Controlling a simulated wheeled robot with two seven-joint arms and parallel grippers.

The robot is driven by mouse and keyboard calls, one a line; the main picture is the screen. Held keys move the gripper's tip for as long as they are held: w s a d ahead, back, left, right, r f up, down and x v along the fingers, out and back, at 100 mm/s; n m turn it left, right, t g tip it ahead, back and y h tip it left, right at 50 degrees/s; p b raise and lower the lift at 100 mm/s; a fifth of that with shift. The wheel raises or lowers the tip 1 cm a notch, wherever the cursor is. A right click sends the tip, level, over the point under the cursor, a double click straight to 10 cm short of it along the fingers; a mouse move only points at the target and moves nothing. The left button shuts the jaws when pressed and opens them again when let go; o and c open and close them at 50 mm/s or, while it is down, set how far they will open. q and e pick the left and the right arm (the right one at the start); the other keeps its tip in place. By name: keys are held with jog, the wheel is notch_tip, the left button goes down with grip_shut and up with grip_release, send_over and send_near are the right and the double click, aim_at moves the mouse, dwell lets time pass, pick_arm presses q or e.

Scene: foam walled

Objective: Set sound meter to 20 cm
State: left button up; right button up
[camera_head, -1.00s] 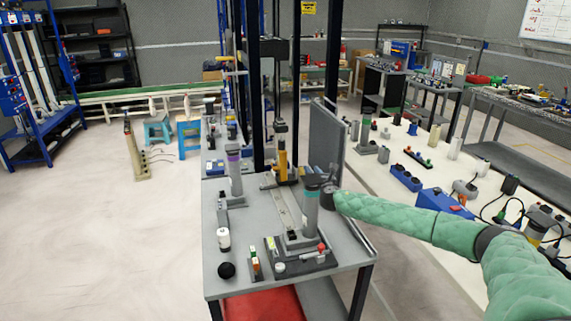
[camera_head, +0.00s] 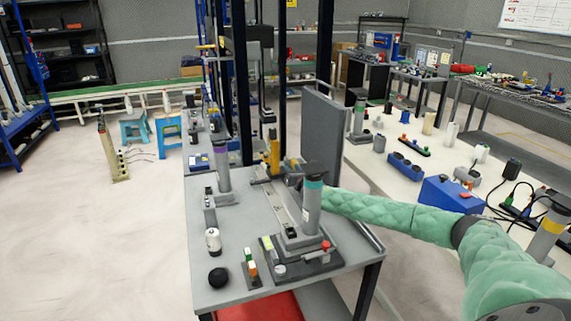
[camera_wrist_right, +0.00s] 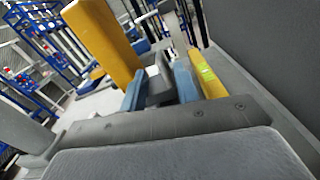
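A yellow upright device (camera_head: 274,150), which may be the sound meter, stands at the far end of a pale rail (camera_head: 268,200) on the grey bench. A yellow column (camera_wrist_right: 105,40) and a yellow bar with a green label (camera_wrist_right: 208,76) show in the right wrist view. My right gripper (camera_head: 291,181) is beside the yellow device, partly hidden behind a grey column with a teal band. In the wrist view its blue-padded fingers (camera_wrist_right: 160,88) are apart, with a grey-black part between them; I cannot tell whether they touch it. Scale marks are too small to read. My left gripper is not in view.
The grey column with a teal band (camera_head: 312,208) stands at the near end of the rail. A grey upright panel (camera_head: 323,136) borders the bench's right side. A purple-banded column (camera_head: 222,166), a white bottle (camera_head: 213,240) and a black ball (camera_head: 218,277) are at left.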

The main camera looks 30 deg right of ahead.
aim_at(286, 159)
jog(key=shift+p+x, duration=0.5)
jog(key=shift+x, duration=3.3)
grip_shut()
